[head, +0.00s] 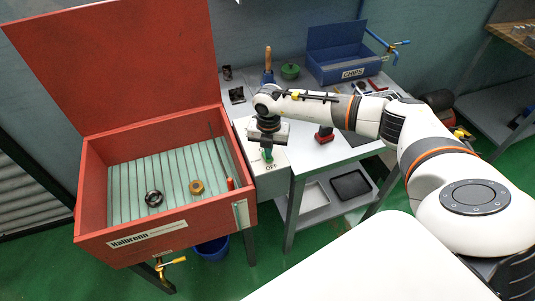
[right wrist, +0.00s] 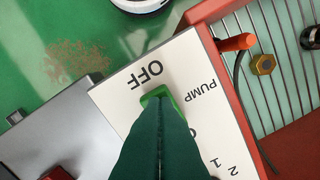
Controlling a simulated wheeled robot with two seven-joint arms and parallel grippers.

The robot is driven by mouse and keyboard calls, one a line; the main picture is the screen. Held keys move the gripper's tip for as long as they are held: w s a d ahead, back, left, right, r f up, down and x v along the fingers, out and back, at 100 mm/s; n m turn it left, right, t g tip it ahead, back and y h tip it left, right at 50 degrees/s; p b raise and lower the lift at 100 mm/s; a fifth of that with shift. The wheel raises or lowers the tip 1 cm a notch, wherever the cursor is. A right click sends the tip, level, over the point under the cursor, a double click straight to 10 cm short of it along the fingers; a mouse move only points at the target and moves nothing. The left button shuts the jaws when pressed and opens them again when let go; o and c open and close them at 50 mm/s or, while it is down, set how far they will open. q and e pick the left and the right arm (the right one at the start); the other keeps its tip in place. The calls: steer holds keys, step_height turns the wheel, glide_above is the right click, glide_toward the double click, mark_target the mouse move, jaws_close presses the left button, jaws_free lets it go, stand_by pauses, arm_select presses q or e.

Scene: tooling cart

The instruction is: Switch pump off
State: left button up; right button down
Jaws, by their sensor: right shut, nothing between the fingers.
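The pump switch panel (head: 262,172) is the white top of a box fixed to the right side of the red parts washer. In the right wrist view the panel (right wrist: 115,92) carries the words OFF and PUMP, and the marks 1 and 2. A bright green piece (right wrist: 157,94), apparently the switch, shows at the tips of my right gripper (right wrist: 160,112). My right gripper (head: 267,150) points down over the panel close to the OFF mark, its fingers shut and empty. The fingers hide much of the switch, and I cannot tell its setting or whether they touch it. My left gripper is not in view.
The red washer (head: 180,238) stands at left with its lid up and a black ring (head: 154,198) and brass nut (head: 196,187) inside. A grey cart (head: 330,152) holds a red-and-black tool (head: 324,134). A blue CHIPS bin (head: 340,57) stands behind.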

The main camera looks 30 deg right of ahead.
steer(key=shift+s+f, duration=0.1)
steer(key=shift+f, duration=0.25)
steer(key=shift+r, duration=0.1)
steer(key=shift+r+p, duration=0.6)
steer(key=shift+r, duration=0.25)
steer(key=shift+r+p, duration=1.8)
steer(key=shift+r, duration=0.8)
